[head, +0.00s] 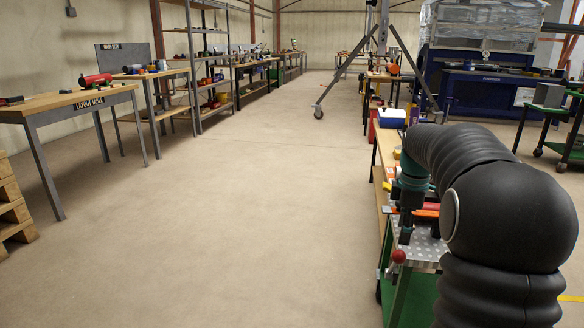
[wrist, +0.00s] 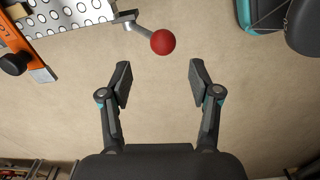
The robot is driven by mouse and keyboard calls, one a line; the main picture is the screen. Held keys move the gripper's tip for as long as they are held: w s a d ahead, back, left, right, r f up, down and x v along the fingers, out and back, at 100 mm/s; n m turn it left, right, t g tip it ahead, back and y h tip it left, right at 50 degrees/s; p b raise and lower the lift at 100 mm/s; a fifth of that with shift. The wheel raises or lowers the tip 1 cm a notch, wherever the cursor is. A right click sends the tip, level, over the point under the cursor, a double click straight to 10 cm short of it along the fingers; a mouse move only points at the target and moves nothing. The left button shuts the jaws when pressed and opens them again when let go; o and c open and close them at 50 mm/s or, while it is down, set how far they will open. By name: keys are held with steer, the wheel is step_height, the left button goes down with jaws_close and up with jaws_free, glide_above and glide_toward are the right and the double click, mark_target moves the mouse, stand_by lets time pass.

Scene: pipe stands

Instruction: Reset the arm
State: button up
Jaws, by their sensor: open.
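My arm, in a ribbed black cover, fills the right side of the head view and bends down toward the workbench. My gripper (wrist: 160,85) shows in the wrist view with its two dark fingers apart and nothing between them. A red ball knob (wrist: 163,41) on a grey lever lies just beyond the fingertips in the picture, apart from them. The knob also shows in the head view (head: 398,256), at the front edge of a perforated metal plate (head: 426,247). The gripper's fingertips are hard to make out in the head view.
An orange tool (wrist: 28,50) lies beside the perforated plate at upper left in the wrist view. A wooden-topped bench (head: 381,187) runs along the right. A layout table (head: 66,103) and shelves (head: 205,75) stand at left. The floor (head: 240,220) between is clear.

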mark_target(400, 256)
steer(key=shift+w+f+m, duration=0.2)
steer(key=shift+f+m, duration=0.1)
steer(key=shift+m, duration=0.6)
steer(key=f+m, duration=0.1)
steer(key=s+f+m, duration=0.2)
steer(key=m, duration=0.1)
steer(key=shift+a, duration=0.25)
steer(key=s+a+r+m+t, duration=0.1)
steer(key=s+a+m, duration=0.1)
steer(key=s+a, duration=0.3)
steer(key=s+a+r+m+t, duration=0.1)
steer(key=s+a, duration=0.5)
steer(key=s, duration=0.7)
steer(key=s+a+r+m+t, duration=0.1)
steer(key=s+a+m+t, duration=0.2)
steer(key=s, duration=0.6)
steer(key=shift+a+m, duration=0.8)
steer(key=shift+a, duration=0.35)
